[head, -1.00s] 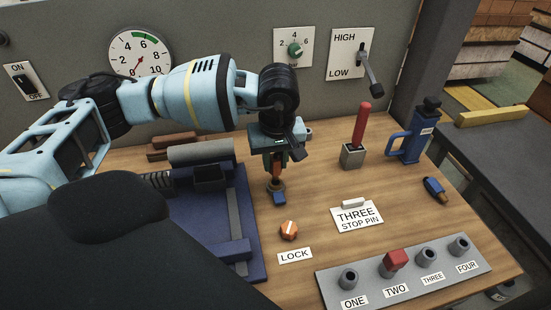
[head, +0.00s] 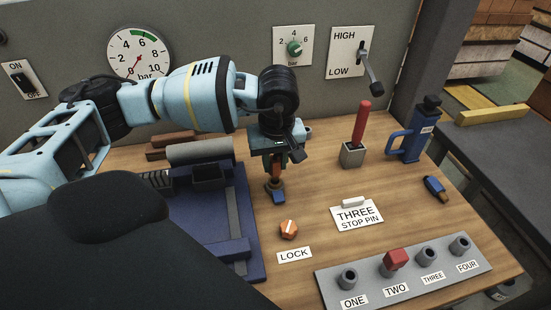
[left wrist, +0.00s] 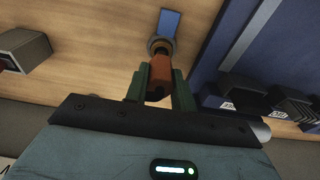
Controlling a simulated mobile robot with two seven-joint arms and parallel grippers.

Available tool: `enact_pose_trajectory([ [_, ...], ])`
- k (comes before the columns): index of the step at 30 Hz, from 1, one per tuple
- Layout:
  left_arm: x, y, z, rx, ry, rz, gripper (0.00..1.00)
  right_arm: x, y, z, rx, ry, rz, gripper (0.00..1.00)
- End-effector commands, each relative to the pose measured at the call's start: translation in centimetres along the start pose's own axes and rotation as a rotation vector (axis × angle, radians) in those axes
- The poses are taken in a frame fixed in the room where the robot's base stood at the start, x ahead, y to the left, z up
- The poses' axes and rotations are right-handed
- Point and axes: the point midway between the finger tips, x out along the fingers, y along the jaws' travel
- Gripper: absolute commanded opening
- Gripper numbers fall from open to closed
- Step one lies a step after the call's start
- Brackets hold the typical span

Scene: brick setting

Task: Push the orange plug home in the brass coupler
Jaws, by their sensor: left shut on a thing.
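My left gripper (head: 276,168) points down over the wooden bench and is shut on the orange plug (left wrist: 160,72), which sits between its two green fingers. The plug's front end is at the brass coupler (left wrist: 160,46), in line with it; in the head view the coupler (head: 275,186) stands just below the fingertips. I cannot tell how deep the plug sits. A blue tab (left wrist: 170,23) sticks out from the coupler, and it also shows in the head view (head: 279,197). The fingers hide part of the plug. My right gripper is not in view.
A blue fixture (head: 250,215) stands close left of the coupler. An orange LOCK knob (head: 288,229) is in front. A red-handled lever (head: 361,125), a blue-handled bottle (head: 412,140) and a grey socket strip (head: 340,289) lie to the right. A gauge (head: 139,54) hangs behind.

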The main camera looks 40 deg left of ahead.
Motion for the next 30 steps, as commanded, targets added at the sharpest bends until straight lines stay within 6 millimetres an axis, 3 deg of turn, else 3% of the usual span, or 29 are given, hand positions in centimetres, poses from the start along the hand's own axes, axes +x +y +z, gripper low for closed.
enact_pose_trajectory([
  [30, 2.7, 0.0, 0.3, 0.000, -0.001, 0.000, 0.02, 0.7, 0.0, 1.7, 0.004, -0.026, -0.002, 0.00],
])
